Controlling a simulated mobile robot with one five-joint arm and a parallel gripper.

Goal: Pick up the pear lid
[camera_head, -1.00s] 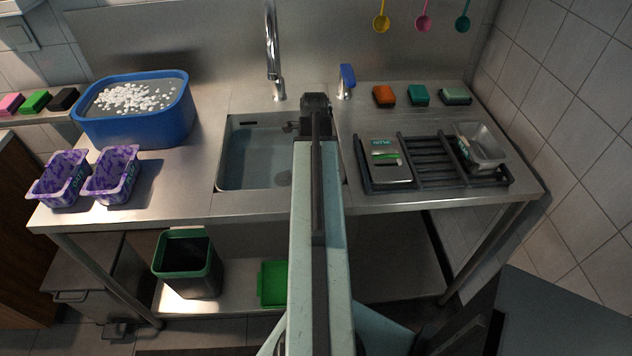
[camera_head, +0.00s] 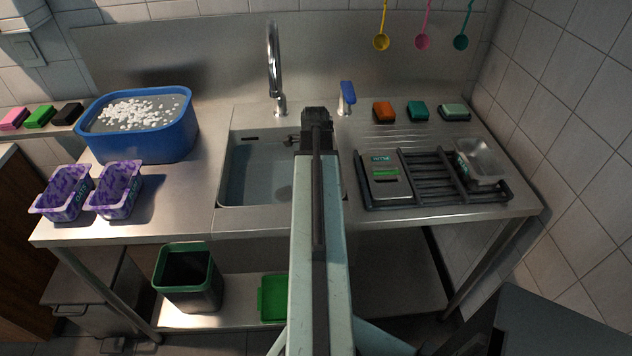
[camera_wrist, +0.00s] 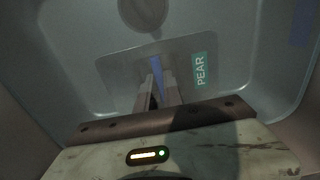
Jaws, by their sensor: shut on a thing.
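The pear lid (camera_wrist: 120,68) is a grey rectangular plate with a teal PEAR label and a blue handle strip. In the wrist view it is over the grey sink basin, beyond my fingers. My gripper (camera_wrist: 158,92) is shut on its blue handle. I cannot tell whether the lid touches the basin floor. In the head view my gripper (camera_head: 292,140) is small and dark at the sink (camera_head: 250,180), and my arm hides much of the basin; the lid does not show clearly there.
A second lid with a green handle (camera_head: 384,186) lies on the dark rack (camera_head: 430,178), with a metal tub (camera_head: 482,160) to its right. A tall faucet (camera_head: 272,65) and blue-topped tap (camera_head: 347,94) stand behind the sink. A blue basin (camera_head: 150,145) and purple tubs (camera_head: 115,190) stand left.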

